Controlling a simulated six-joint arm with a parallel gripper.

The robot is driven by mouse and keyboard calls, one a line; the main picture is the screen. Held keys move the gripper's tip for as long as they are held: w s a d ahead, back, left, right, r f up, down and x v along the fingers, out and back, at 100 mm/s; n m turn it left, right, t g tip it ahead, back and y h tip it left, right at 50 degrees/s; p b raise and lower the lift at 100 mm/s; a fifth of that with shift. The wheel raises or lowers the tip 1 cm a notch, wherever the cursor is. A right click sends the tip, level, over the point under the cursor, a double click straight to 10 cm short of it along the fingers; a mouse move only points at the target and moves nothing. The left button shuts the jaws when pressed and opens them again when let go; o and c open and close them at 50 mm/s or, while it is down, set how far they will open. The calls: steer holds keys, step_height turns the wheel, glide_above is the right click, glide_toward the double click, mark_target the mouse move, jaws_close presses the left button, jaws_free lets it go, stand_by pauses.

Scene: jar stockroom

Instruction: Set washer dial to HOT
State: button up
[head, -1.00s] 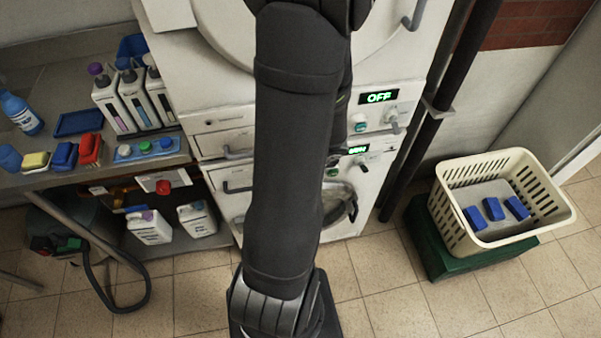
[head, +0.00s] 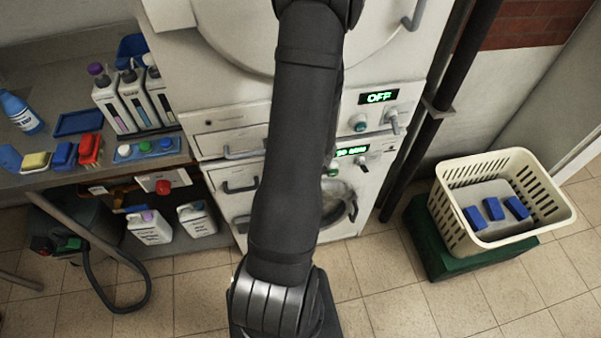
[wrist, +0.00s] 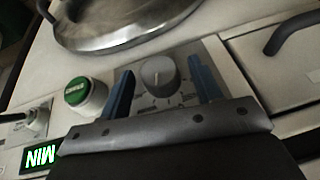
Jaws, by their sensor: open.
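In the wrist view a grey round dial (wrist: 160,76) with a pointer ridge sits on a light panel with small markings too blurred to read. My gripper (wrist: 164,82) is open, with one blue finger on each side of the dial. I cannot tell whether either finger touches it. In the head view my gripper and the dial are hidden behind my arm. The washer (head: 226,180), with a round door (head: 340,208), is the lower machine. Its lit green display (head: 351,151) ends in "MIN", and part of it also shows upside down in the wrist view (wrist: 38,157).
A green button (wrist: 84,93) is close to the left finger. A handle (wrist: 290,32) is at the right. The upper machine's display (head: 378,97) reads OFF. A bench with bottles (head: 125,100) stands left, and a cream basket (head: 500,205) with blue blocks stands right.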

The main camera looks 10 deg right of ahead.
steer(key=shift+c, duration=0.5)
steer(key=c, duration=0.9)
steer(key=shift+d+y, duration=0.1)
steer(key=shift+y, duration=0.6)
steer(key=shift+d+f+m+y, duration=0.15)
steer(key=shift+m+y, duration=0.25)
steer(key=shift+y, duration=0.6)
steer(key=shift+d+m+y, duration=0.1)
steer(key=shift+m+y, duration=0.2)
steer(key=shift+y, duration=1.1)
steer(key=shift+w, duration=0.1)
steer(key=o, duration=1)
